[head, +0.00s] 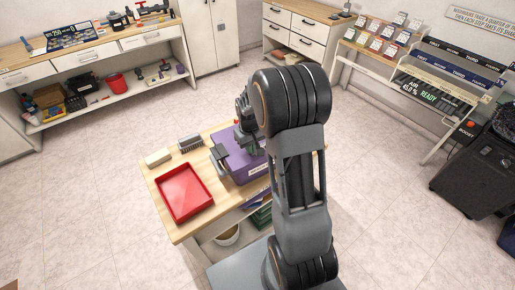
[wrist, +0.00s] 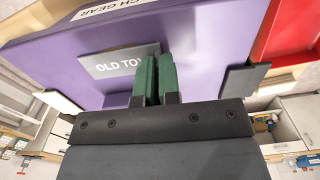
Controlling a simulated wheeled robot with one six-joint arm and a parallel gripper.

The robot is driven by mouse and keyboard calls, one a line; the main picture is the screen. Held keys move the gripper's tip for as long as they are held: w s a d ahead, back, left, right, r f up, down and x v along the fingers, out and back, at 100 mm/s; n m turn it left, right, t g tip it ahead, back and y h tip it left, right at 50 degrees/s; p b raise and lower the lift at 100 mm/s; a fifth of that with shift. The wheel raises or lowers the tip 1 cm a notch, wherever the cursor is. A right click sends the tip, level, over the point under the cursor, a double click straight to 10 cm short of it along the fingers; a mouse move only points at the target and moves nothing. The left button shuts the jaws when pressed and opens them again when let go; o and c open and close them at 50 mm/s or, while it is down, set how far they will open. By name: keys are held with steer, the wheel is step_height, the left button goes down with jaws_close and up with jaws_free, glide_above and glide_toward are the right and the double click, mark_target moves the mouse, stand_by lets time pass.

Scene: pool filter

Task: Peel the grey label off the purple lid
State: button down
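The purple lid (head: 232,150) is on a purple box on the wooden workbench. In the wrist view the lid (wrist: 205,45) fills the upper middle. The grey label (wrist: 112,63), reading "OLD TO…", lies on it and looks flat; its right end is partly hidden by my fingers. My gripper's green fingers (wrist: 158,78) are close together, with only a thin gap, over the label's right end. I cannot tell whether a label edge is between them or whether they touch the lid. In the head view my gripper (head: 246,138) is over the lid, largely hidden by my arm.
A red tray (head: 184,192), a pale block (head: 157,158) and a dark brush-like item (head: 190,143) are left of the box on the bench. A white label reading "…CH GEAR" (wrist: 98,10) is on the purple box. Dark latch-like pieces stand at its edges. Floor left is clear.

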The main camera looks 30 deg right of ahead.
steer(key=shift+a+r+p, duration=0.25)
steer(key=shift+r+p, duration=0.35)
steer(key=shift+r, duration=0.3)
steer(key=shift+a+r+p, duration=0.25)
steer(key=shift+r+p, duration=0.35)
steer(key=shift+r, duration=0.3)
stand_by(0.6)
step_height(320, 180, up, 5)
steer(key=p, duration=0.3)
stand_by(0.3)
